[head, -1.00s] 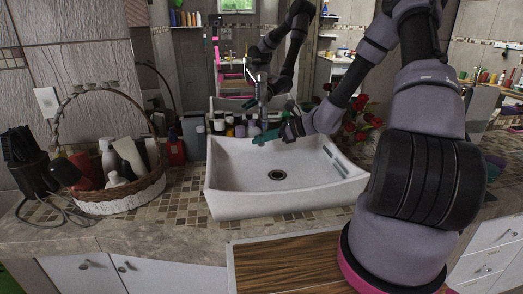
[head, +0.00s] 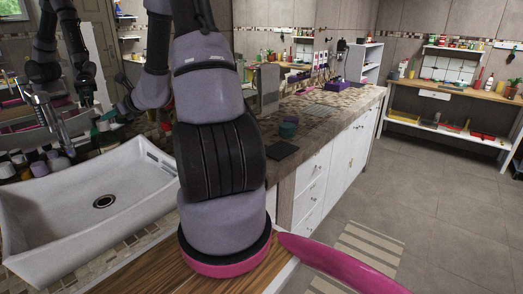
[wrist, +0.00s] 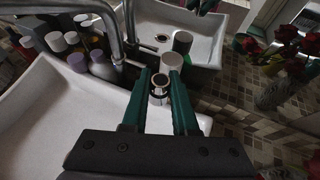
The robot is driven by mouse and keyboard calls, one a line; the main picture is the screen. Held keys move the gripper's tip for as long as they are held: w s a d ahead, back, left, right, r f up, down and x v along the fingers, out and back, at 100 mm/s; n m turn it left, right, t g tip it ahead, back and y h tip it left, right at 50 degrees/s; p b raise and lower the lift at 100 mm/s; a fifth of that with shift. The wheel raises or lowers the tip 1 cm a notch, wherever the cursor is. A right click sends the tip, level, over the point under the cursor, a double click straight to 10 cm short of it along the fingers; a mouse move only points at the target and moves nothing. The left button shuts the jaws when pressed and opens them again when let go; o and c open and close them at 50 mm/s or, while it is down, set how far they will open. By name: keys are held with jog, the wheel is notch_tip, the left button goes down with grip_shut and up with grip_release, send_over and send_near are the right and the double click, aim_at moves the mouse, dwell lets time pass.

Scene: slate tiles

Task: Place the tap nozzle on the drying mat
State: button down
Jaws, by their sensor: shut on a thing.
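My gripper (wrist: 161,78) has green fingers, seen in the wrist view over the sink's edge. It is shut on a small metallic ring-like piece with a dark opening, which I take as the tap nozzle (wrist: 160,92). In the head view my gripper (head: 108,116) is small, above the sink's back right side, and the nozzle cannot be made out. A flat pale grey-blue sheet (head: 322,111) lies on the counter to the right, possibly the drying mat. A dark flat square (head: 283,150) lies nearer, by the counter's front edge. I cannot tell which is the mat.
The white sink (head: 120,165) is at left, with the metal tap (head: 42,108) and several bottles (head: 40,163) behind it. Teal cups (head: 288,128) stand near the dark square. A mirror behind the sink repeats the scene. The counter (head: 345,95) has free room further right.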

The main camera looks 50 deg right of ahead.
jog(key=d+m+t+h, duration=0.1)
jog(key=d+m+h, duration=0.15)
jog(key=d, duration=1.55)
jog(key=s+d+f, duration=0.2)
jog(key=s+d, duration=0.4)
jog(key=d, duration=0.3)
jog(key=s+d+f+m+h, duration=0.1)
jog(key=s+d+f, duration=0.1)
jog(key=s+d, duration=0.4)
jog(key=s+d+f+h, duration=0.1)
jog(key=s+d+f, duration=0.1)
jog(key=s+d, duration=0.4)
jog(key=shift+s+d+f+m, duration=0.1)
jog(key=shift+d+m, duration=0.15)
jog(key=shift+d, duration=2.55)
jog(key=s+d+f, duration=0.2)
jog(key=s+d, duration=0.1)
jog(key=s, duration=0.3)
jog(key=s+d+f, duration=0.2)
jog(key=s+d, duration=0.2)
jog(key=s, duration=0.3)
send_over(280, 149)
jog(key=shift+m+h, duration=0.4)
jog(key=shift+h, duration=0.05)
notch_tip(280, 149, down, 6)
jog(key=shift+a+r, duration=0.1)
jog(key=shift+r, duration=0.15)
jog(key=shift+f, duration=2.3)
jog(key=shift+f, duration=0.1)
